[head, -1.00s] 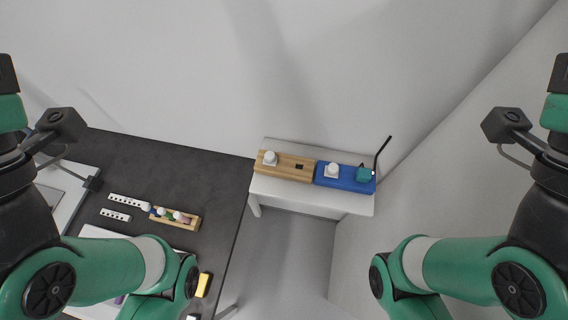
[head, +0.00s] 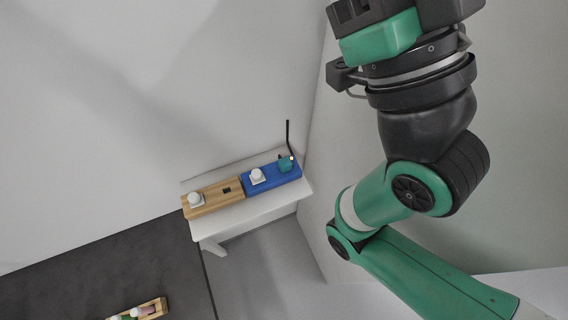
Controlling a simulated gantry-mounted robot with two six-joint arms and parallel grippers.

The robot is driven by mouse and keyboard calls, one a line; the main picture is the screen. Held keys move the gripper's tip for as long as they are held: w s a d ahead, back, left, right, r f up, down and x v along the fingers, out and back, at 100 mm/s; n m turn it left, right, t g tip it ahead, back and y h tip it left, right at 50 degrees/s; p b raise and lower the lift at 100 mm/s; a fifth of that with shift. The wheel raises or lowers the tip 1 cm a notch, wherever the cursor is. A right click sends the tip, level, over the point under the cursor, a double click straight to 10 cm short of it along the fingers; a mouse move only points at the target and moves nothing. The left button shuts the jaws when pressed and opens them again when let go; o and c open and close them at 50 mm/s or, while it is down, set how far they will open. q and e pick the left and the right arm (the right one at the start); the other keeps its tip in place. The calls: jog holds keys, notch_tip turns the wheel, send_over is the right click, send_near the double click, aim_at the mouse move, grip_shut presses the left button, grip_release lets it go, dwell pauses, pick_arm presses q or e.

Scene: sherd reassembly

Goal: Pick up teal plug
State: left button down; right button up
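The teal plug (head: 285,164) sits at the right end of the blue block (head: 270,178) in the head view. A black cable stands up from it. The blue block lies on a small white table (head: 262,209) against the wall. My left arm and gripper are not in view.
A wooden block (head: 214,200) with a white knob (head: 196,199) and a dark slot lies left of the blue block. A white knob (head: 257,176) is on the blue block. A dark tabletop (head: 120,265) with a small wooden rack (head: 150,309) is at lower left. Walls bound the white table.

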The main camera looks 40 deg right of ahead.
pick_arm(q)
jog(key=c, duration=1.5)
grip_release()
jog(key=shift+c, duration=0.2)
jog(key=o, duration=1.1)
